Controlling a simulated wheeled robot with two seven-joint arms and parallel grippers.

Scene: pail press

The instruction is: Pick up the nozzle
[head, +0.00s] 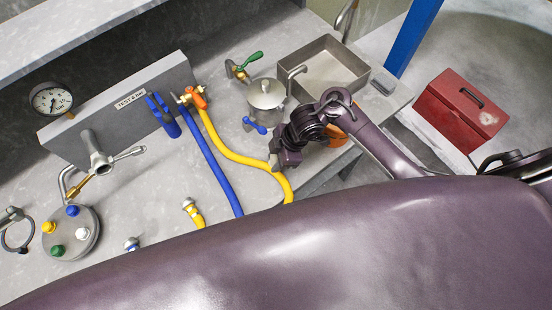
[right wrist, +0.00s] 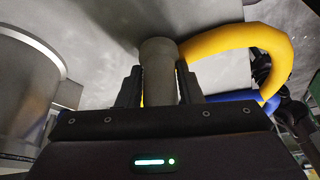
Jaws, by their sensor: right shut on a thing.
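My right gripper (head: 277,164) is over the bench beside the bend of the yellow hose. In the right wrist view its two fingers (right wrist: 160,90) are shut on a grey, round-ended cylindrical piece, apparently the nozzle (right wrist: 158,56). The piece stands up between the fingers, and its lower part is hidden by the gripper. The yellow hose (right wrist: 230,40) passes right behind it; I cannot tell whether they are joined. In the head view the held piece is not clearly visible. My left gripper is not in view.
A lidded metal pot (head: 266,93) and a metal basin (head: 323,68) stand behind my right gripper. A blue hose (head: 213,160) runs beside the yellow one. A round pail (head: 72,236) with coloured caps is at left. A red toolbox (head: 460,110) is at right.

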